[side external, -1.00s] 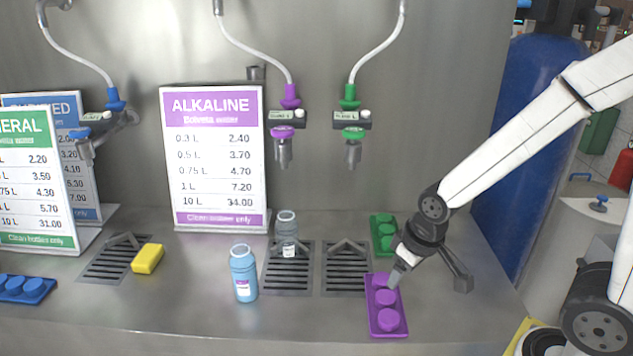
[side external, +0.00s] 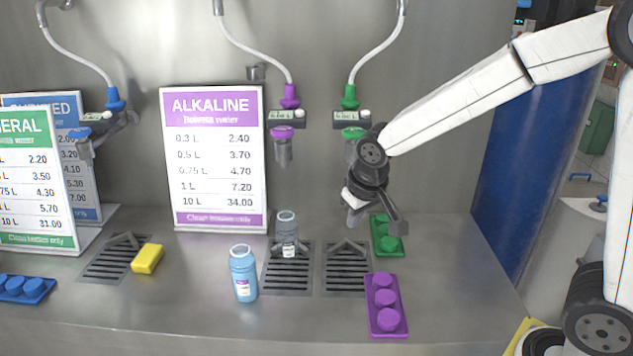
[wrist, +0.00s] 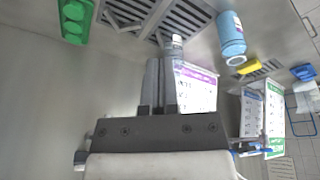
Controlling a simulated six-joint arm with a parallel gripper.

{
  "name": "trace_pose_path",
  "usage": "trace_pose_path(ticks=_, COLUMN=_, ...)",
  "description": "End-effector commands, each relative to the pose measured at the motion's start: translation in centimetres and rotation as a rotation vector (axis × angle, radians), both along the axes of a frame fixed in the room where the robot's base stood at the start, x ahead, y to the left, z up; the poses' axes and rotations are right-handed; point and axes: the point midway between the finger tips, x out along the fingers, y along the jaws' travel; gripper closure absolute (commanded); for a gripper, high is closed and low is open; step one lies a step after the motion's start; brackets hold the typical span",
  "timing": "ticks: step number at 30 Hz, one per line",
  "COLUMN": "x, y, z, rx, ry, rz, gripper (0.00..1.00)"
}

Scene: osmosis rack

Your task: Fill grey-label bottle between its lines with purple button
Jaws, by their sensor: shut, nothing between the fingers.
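The grey bottle (side external: 287,236) with a pale label stands upright on the drip grate below the purple tap (side external: 283,145). Its fill lines and water level are too small to read, and I see no stream from the tap. It is partly visible past my fingers in the wrist view (wrist: 177,41). The purple button panel (side external: 386,304) with three round buttons lies at the front right. My gripper (side external: 353,218) is shut and empty, in the air above and left of the green panel, clear of the purple buttons.
A blue bottle (side external: 244,275) stands left of the grates. A green button panel (side external: 387,237) lies behind the purple one. A yellow block (side external: 147,259) and the alkaline price sign (side external: 213,160) are further left. The green tap (side external: 352,132) hangs close to my wrist.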

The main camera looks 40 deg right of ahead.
Motion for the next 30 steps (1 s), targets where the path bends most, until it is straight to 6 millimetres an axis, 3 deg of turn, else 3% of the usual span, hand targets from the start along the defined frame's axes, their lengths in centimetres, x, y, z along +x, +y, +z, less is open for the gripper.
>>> trace_pose_path(ticks=3, x=2.5, y=0.3, z=1.8, rx=-0.019, ry=-0.024, rz=-0.034, gripper=1.00)
trace_pose_path(ticks=15, x=9.5, y=1.2, z=8.3, rx=-0.088, ry=-0.125, rz=-0.185, gripper=1.00)
trace_pose_path(ticks=30, x=15.8, y=2.5, z=17.6, rx=-0.149, ry=-0.317, rz=-0.438, gripper=1.00)
